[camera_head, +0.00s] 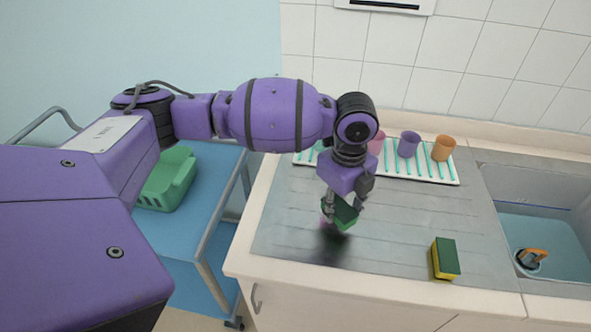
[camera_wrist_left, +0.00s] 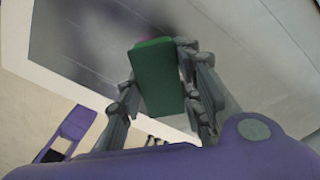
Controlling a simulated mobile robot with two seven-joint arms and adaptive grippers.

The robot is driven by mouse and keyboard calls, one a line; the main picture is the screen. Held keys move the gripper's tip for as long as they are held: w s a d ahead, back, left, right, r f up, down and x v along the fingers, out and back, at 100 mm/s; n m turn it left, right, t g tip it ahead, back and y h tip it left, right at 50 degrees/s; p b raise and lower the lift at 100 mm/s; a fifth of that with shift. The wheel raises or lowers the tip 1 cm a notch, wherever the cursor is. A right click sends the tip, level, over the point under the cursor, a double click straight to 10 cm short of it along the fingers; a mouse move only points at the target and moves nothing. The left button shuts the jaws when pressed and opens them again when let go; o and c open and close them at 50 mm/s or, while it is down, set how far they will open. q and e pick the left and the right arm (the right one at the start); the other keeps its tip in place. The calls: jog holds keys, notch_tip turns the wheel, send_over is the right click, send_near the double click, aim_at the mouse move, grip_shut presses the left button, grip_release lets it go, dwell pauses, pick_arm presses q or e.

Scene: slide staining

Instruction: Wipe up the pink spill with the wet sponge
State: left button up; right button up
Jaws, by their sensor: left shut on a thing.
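My left gripper (camera_head: 343,208) is shut on a dark green sponge (camera_head: 346,217) over the left part of the steel draining board (camera_head: 300,235). In the left wrist view the green sponge (camera_wrist_left: 158,78) sits between both fingers of the gripper (camera_wrist_left: 160,85). A small pink patch (camera_head: 325,217) shows at the sponge's left edge, and pink (camera_wrist_left: 148,43) also shows past its far end. Most of the pink is hidden; I cannot tell whether the sponge touches it. A second sponge, yellow and green (camera_head: 446,258), lies at the board's front right. My right gripper is out of view.
A white rack (camera_head: 437,175) with pink, purple and orange cups (camera_head: 443,148) stands along the back. The sink (camera_head: 545,225) is at the right with an orange-topped object (camera_head: 531,258) in it. A blue cart (camera_head: 215,185) with a green basket (camera_head: 172,180) stands at the left.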

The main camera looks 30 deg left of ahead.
pick_arm(q)
notch_tip(320, 180, up, 2)
jog(key=shift+d+r+p, duration=0.1)
jog(key=shift+p, duration=0.35)
jog(key=shift+w+d+r, duration=0.1)
jog(key=shift+r, duration=0.5)
jog(key=shift+r+p, duration=0.3)
jog(key=shift+r, duration=0.2)
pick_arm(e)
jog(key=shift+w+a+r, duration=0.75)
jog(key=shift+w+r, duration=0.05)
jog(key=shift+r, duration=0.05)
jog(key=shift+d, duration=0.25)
